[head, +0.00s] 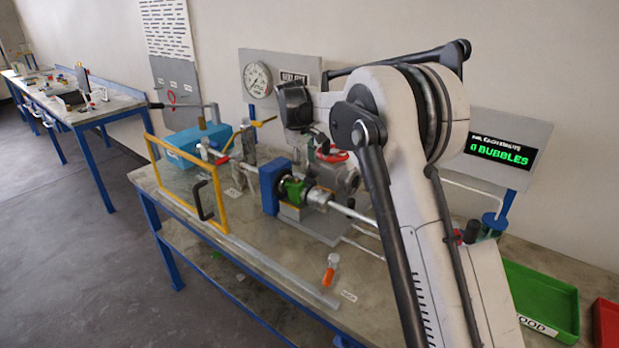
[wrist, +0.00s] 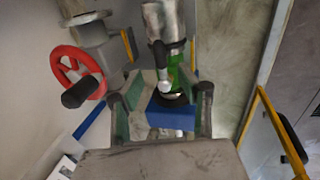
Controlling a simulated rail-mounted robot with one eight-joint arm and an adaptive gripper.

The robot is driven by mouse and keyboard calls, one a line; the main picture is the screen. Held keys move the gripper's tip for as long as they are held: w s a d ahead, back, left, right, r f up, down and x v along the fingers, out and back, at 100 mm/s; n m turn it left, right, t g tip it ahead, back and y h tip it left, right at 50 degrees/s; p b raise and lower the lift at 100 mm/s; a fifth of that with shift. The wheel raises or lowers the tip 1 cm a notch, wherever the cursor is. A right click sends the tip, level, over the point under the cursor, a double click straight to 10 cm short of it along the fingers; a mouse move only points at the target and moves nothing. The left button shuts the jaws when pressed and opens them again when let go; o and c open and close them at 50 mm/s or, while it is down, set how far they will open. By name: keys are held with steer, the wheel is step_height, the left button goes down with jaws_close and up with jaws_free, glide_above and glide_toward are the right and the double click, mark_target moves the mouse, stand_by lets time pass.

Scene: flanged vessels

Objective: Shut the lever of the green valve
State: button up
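The green valve (head: 293,190) sits on the bench in a metal pipe line, beside a blue block (head: 271,187). In the wrist view the green valve body (wrist: 175,74) is partly covered by its metal lever (wrist: 161,66), which ends in a pale round knob (wrist: 164,87). My gripper (wrist: 163,96) is open, with green-padded fingers on either side of the knob end. I cannot tell whether either finger touches the lever. In the head view the fingers are too small and covered to make out.
A red handwheel (wrist: 77,73) with a dark grip stands left of my fingers. A yellow-framed clear guard (head: 222,202) with a black handle stands at the bench's front. An orange-capped item (head: 330,270) lies near the front edge. Green (head: 540,300) and red (head: 606,322) trays are at right.

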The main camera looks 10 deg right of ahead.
mark_target(310, 179)
steer(key=p+x, duration=0.1)
steer(key=x, duration=0.6)
steer(key=shift+f, duration=0.1)
jaws_close()
